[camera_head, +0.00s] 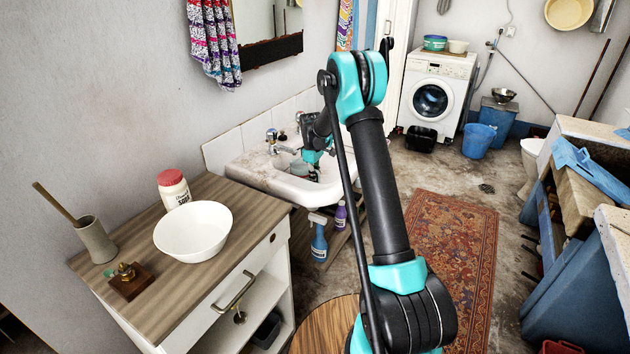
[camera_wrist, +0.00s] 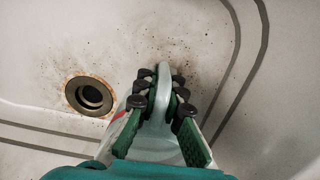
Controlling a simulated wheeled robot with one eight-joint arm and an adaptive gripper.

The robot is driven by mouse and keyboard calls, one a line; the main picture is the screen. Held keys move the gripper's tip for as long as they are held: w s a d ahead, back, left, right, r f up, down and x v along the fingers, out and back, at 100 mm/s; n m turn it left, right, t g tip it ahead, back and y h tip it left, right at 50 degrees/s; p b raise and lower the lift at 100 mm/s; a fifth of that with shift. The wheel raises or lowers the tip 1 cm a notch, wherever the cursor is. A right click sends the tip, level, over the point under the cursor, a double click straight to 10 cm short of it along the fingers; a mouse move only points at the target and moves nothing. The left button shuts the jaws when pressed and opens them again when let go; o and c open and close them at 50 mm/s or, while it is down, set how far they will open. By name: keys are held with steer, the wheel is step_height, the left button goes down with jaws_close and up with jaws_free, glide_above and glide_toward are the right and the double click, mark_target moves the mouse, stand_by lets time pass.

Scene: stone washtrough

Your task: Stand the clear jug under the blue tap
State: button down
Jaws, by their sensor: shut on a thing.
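The clear jug (camera_wrist: 163,82) is gripped at its pale, see-through handle. My gripper (camera_wrist: 161,104) is shut on this handle, one finger on each side, and the jug's body lies largely hidden below the fingers. In the head view my gripper (camera_head: 312,158) reaches down into the white sink (camera_head: 262,176); the jug (camera_head: 299,168) shows only as a small pale shape beside it. A tap with a blue top (camera_head: 271,135) stands at the sink's back left, to the left of my gripper. I cannot tell whether the jug touches the basin floor.
The rusty drain (camera_wrist: 90,96) is left of the jug in the wrist view. A second tap (camera_head: 298,117) is at the sink's back. A white bowl (camera_head: 193,231) and a red-lidded jar (camera_head: 173,188) stand on the wooden counter (camera_head: 150,290) to the left.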

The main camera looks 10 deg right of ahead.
steer(key=shift+f, duration=0.1)
steer(key=c, duration=1.6)
jaws_free()
steer(key=shift+o, duration=0.8)
steer(key=o, duration=0.5)
steer(key=shift+s+d+r, duration=0.2)
steer(key=shift+d+r, duration=0.05)
steer(key=shift+r, duration=1.95)
steer(key=shift+s+d+r, duration=0.2)
steer(key=shift+d+r, duration=0.1)
steer(key=shift+r, duration=1.85)
steer(key=shift+s+d+r, duration=0.2)
steer(key=shift+d+r, duration=0.05)
steer(key=shift+r, duration=1.95)
